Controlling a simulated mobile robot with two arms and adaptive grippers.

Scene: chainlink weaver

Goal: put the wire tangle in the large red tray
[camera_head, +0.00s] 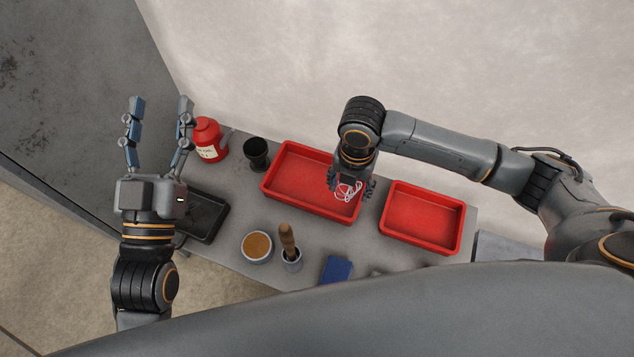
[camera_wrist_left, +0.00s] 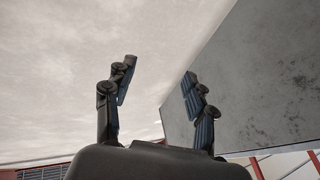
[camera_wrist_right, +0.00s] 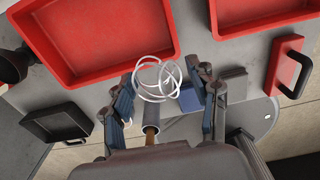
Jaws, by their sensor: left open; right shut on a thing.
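The wire tangle (camera_head: 347,194) is a loose bundle of thin white loops. My right gripper (camera_head: 351,187) is shut on it and holds it up; in the right wrist view the tangle (camera_wrist_right: 150,88) sits between the fingers. The large red tray (camera_head: 292,176) is the left one of two red trays and looks empty. In the head view the tangle appears over this tray's right end; the tray (camera_wrist_right: 100,40) is at upper left in the right wrist view. My left gripper (camera_head: 160,106) is raised at the left, open and empty, its fingers apart in the left wrist view (camera_wrist_left: 160,70).
A smaller red tray (camera_head: 420,214) is at the right. A red bottle (camera_head: 208,140) and black cup (camera_head: 256,154) stand left of the large tray. A black tray (camera_head: 206,217), amber-topped tin (camera_head: 257,246), wooden-handled tool (camera_head: 287,240) and blue block (camera_head: 337,269) are along the near side.

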